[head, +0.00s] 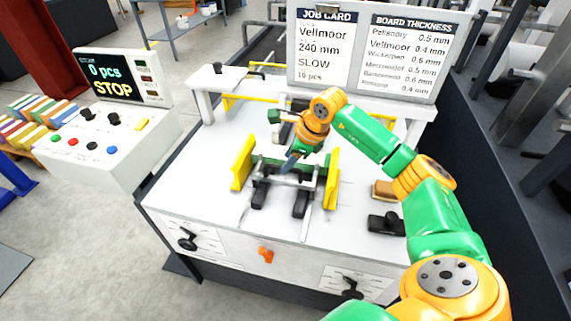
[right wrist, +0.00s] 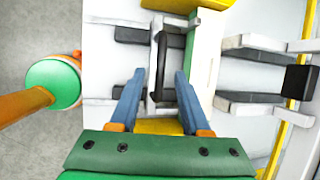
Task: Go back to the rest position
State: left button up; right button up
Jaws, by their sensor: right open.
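My right arm reaches in from the lower right of the head view. Its gripper (head: 290,162) is low over the middle of the white machine table (head: 205,160), between two yellow side plates (head: 242,162) (head: 332,180). In the right wrist view the two blue fingers of the right gripper (right wrist: 159,85) stand apart. A dark upright bar (right wrist: 161,60) shows between them, and I cannot tell whether they touch it. My left gripper is not in view.
A control panel (head: 102,150) and a display reading STOP (head: 115,90) stand at the left. A job board (head: 375,52) stands behind the table. Black blocks (head: 300,203) lie before the gripper. A brown block (head: 384,190) and black device (head: 385,223) sit at right.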

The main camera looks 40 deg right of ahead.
jog(key=v, duration=0.4)
jog(key=shift+s+r+b, duration=0.15)
jog(key=shift+r+b, duration=0.15)
jog(key=shift+b, duration=0.05)
